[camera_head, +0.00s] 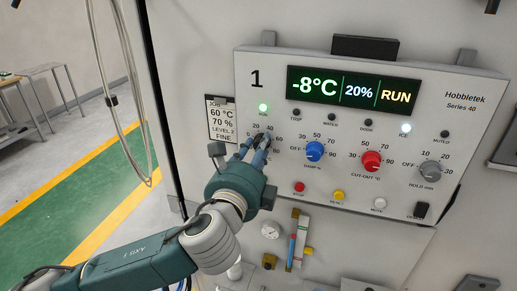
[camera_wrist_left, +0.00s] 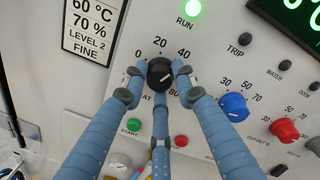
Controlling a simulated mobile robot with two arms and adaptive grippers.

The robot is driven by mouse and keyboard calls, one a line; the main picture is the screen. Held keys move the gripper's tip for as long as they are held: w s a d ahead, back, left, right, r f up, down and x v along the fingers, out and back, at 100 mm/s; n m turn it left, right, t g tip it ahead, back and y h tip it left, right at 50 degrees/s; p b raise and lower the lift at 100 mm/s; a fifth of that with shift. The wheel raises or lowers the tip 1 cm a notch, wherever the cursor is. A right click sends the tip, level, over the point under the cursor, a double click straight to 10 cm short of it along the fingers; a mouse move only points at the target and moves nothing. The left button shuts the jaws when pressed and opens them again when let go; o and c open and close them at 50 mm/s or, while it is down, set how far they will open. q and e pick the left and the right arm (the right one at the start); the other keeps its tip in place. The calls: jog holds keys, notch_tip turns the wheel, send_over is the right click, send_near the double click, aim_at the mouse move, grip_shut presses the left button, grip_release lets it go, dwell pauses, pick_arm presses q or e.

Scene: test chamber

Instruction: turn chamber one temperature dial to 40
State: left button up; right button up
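The black temperature dial (camera_wrist_left: 159,71) is on the panel of chamber 1, below the lit green RUN lamp; in the head view the fingers mostly hide it. Its scale shows 0, 20 and 40 in the wrist view. A short pale mark shows on its face, pointing to the right and slightly up. My left gripper (camera_head: 257,146) has its three blue fingers closed around the dial, tips against its rim; it also shows in the wrist view (camera_wrist_left: 160,79). The display (camera_head: 352,90) reads -8°C, 20% and RUN. My right gripper is not in view.
A blue dial (camera_head: 315,151), a red dial (camera_head: 371,161) and a grey dial (camera_head: 429,171) sit to the right. Red, yellow and white buttons lie below. A card (camera_head: 220,119) left of the panel reads 60 °C, 70 %, LEVEL 2, FINE. Cables hang at the left.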

pick_arm(q)
jog(key=shift+o, duration=1.2)
jog(key=shift+w+a+r, duration=0.15)
jog(key=shift+r, duration=0.05)
jog(key=shift+w+f, duration=0.1)
jog(key=shift+f, duration=0.05)
jog(key=v, duration=0.7)
jog(key=shift+s, duration=0.25)
jog(key=shift+a, duration=0.1)
